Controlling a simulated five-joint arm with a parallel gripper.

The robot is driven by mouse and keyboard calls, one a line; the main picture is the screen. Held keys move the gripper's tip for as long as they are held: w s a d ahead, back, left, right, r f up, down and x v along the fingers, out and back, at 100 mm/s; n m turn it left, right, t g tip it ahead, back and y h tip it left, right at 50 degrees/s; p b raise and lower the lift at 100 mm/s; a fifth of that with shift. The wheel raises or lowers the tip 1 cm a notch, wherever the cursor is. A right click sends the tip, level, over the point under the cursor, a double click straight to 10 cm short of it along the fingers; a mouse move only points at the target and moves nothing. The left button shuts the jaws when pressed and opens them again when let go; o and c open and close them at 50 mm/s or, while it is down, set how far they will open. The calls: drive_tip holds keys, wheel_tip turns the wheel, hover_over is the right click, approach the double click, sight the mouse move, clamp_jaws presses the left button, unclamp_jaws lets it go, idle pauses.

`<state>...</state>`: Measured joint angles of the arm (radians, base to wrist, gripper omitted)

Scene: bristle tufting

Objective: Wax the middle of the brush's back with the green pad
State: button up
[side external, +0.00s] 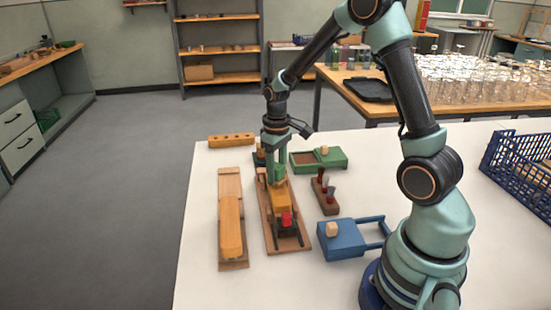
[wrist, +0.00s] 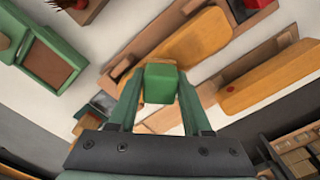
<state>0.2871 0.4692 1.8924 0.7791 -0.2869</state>
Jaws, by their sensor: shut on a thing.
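My gripper (wrist: 160,92) is shut on the green pad (wrist: 161,83), a small block held between the fingertips. In the side view the gripper (side external: 278,170) points down over the middle wooden board (side external: 301,246). An orange-yellow brush back (wrist: 200,42) lies along that board, and it also shows in the side view (side external: 281,192). The pad overlaps the brush's far end in the side view. I cannot tell whether it touches the wood. Part of the brush is hidden behind the pad and fingers.
A second orange brush (side external: 231,225) lies on another board to the left. A green tray (side external: 332,161), a small stand (side external: 324,194) and a blue box-like fixture (side external: 343,240) are to the right. A drilled wooden bar (side external: 231,140) lies behind. The table's left strip is clear.

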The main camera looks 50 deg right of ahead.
sight(281, 198)
drive_tip(key=shift+s+a, duration=2.45)
wheel_tip(281, 198, up, 2)
drive_tip(key=shift+w+d+r, duration=0.1)
drive_tip(key=shift+r, duration=2.9)
